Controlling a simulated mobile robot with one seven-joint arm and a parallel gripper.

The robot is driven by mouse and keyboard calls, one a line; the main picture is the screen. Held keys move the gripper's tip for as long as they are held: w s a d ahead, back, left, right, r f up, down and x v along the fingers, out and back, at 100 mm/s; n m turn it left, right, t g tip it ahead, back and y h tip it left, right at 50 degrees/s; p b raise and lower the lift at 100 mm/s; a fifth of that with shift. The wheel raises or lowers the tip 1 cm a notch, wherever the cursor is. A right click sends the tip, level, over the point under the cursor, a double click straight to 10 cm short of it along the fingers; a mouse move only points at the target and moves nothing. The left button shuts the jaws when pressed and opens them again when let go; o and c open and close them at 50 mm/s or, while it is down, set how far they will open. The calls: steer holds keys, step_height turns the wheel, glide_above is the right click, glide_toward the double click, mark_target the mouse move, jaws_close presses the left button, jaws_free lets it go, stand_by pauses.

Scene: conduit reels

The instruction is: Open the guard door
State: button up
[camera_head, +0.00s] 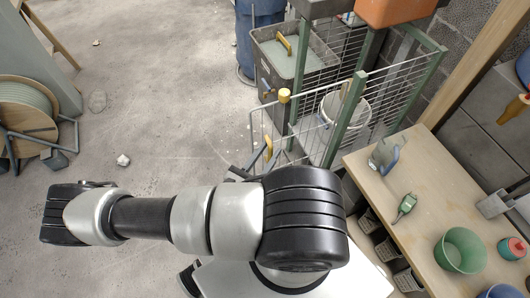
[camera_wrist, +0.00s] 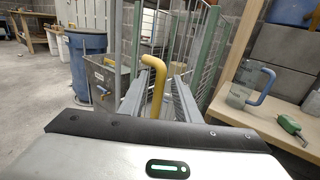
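The guard door (camera_head: 305,135) is a pale-framed wire-mesh panel beside a green post in the head view. Its mesh also shows behind my fingers in the wrist view. A yellow bent handle (camera_head: 268,148) is on the door's near side. The handle (camera_wrist: 156,88) stands between my two grey fingers in the wrist view. My gripper (camera_wrist: 161,82) is open, with a finger on each side of the handle; I cannot tell whether either touches it. In the head view my arm hides most of the gripper. I cannot tell whether the door is ajar.
A workbench (camera_head: 375,161) at the right holds a jug (camera_head: 385,155), a green tool (camera_head: 405,206) and a green bucket (camera_head: 461,250). Behind the door stand a grey bin (camera_head: 268,78) and a blue barrel (camera_head: 245,45). A cable reel (camera_head: 22,108) is at far left. The concrete floor between is mostly clear.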

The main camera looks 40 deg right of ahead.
steer(key=shift+w+a, duration=0.1)
steer(key=shift+a, duration=0.15)
steer(key=v, duration=1.7)
steer(key=shift+b, duration=0.3)
steer(key=w+a+r+m+g+y+p, duration=0.25)
steer(key=r+m+g+y, duration=0.35)
steer(key=r, duration=0.5)
steer(key=w+a+r+m+g+y+p, duration=0.1)
steer(key=r+m+g+y+p, duration=0.2)
steer(key=r+m, duration=0.65)
steer(key=d+r+m+t+y+p, duration=0.1)
steer(key=r+m+t+y+p, duration=0.2)
steer(key=r, duration=1.2)
steer(key=d+r+m+t+y+p, duration=0.2)
steer(key=r+m+t+y+p, duration=0.1)
steer(key=r, duration=1.1)
steer(key=shift+d+r+m+t+y, duration=0.35)
steer(key=shift+m+t+y, duration=0.2)
steer(key=shift+t+y, duration=0.25)
